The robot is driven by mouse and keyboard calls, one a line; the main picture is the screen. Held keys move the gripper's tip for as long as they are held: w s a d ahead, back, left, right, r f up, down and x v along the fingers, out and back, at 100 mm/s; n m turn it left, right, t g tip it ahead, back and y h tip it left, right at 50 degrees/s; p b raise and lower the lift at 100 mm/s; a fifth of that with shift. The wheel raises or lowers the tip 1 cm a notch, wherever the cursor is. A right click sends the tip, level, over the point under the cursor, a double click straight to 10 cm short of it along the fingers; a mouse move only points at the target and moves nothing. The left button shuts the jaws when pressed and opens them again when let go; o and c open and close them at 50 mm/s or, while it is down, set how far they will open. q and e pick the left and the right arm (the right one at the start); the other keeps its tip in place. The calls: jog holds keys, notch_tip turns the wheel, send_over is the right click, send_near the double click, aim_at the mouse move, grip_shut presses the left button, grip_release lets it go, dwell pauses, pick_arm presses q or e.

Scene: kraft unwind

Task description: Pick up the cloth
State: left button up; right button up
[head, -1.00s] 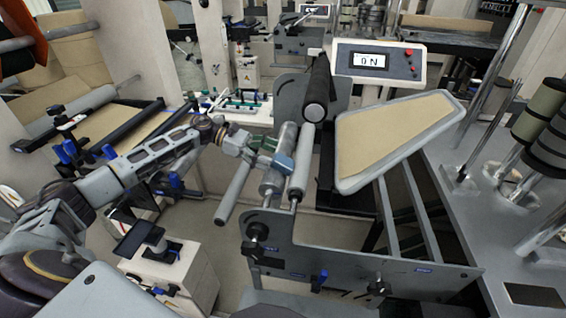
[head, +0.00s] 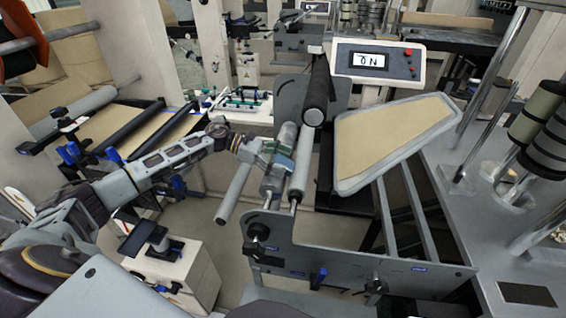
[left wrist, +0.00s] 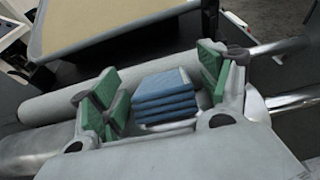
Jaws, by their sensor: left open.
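The cloth (left wrist: 165,96) is a small blue folded stack in the left wrist view. It rests on the metal rollers and lies between the green finger pads of my left gripper (left wrist: 157,82). The gripper is open, with a visible gap between the cloth and the pads on each side. In the head view my left gripper (head: 269,149) is at the rollers, left of the tan panel. It hides most of the cloth there. My right gripper is not in view.
A pale roller (head: 301,168) and a black roller (head: 318,90) run close to my left gripper. A grey-rimmed tan panel (head: 392,138) stands right of them. The machine's grey side plate (head: 355,262) is in front. A control box (head: 378,62) is behind.

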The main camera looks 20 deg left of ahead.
aim_at(283, 161)
pick_arm(q)
jog(key=shift+d+f, duration=0.15)
jog(key=shift+d, duration=0.1)
jog(key=shift+c, duration=0.3)
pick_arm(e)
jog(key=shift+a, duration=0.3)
pick_arm(q)
jog(key=c, duration=1.1)
jog(key=shift+o, duration=0.2)
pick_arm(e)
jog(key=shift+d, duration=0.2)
